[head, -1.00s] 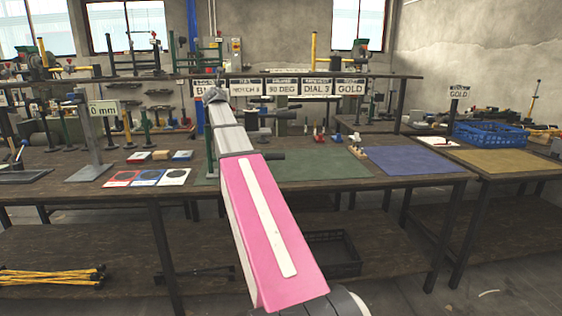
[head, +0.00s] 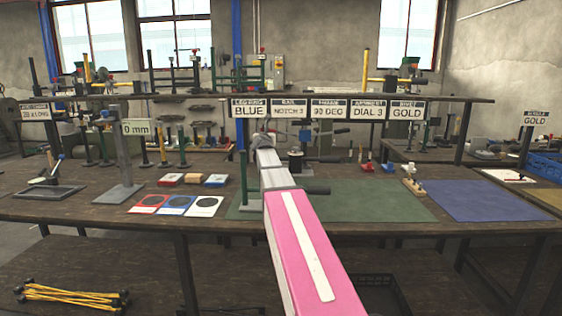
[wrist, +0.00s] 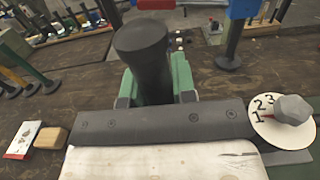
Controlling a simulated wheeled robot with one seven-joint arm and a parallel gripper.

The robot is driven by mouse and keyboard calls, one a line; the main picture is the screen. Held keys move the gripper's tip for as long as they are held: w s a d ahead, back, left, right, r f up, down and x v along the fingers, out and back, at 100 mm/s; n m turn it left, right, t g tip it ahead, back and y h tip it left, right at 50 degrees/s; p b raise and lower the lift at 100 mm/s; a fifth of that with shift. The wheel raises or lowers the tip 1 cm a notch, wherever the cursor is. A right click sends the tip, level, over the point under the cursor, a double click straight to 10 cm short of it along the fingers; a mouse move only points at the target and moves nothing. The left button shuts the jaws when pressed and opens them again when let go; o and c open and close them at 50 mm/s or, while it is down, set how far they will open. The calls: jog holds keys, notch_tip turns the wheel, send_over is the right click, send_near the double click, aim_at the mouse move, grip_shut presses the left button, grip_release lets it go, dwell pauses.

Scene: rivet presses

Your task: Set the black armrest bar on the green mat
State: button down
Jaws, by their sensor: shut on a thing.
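In the wrist view, a thick black bar (wrist: 140,62) with a round end rises from between the jaws of my gripper (wrist: 156,98), which are shut on it. Green shows behind and beside the bar there. In the head view, the bar (head: 317,189) sticks out to the right from behind my pink and grey arm, against the green mat (head: 385,208). I cannot tell its height above the mat. My arm hides the jaws in the head view and covers part of the mat.
A green post (head: 244,180) stands at the mat's left edge. A dark device (head: 295,160) stands behind the bar. Coloured cards (head: 176,206) and small blocks (head: 193,178) lie left. A blue mat (head: 485,200) lies right. A numbered dial (wrist: 270,133) shows in the wrist view.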

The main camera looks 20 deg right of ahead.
jog(key=shift+f, duration=3)
jog(key=c, duration=0.9)
grip_release()
jog(key=shift+f, duration=0.15)
jog(key=v, duration=1.2)
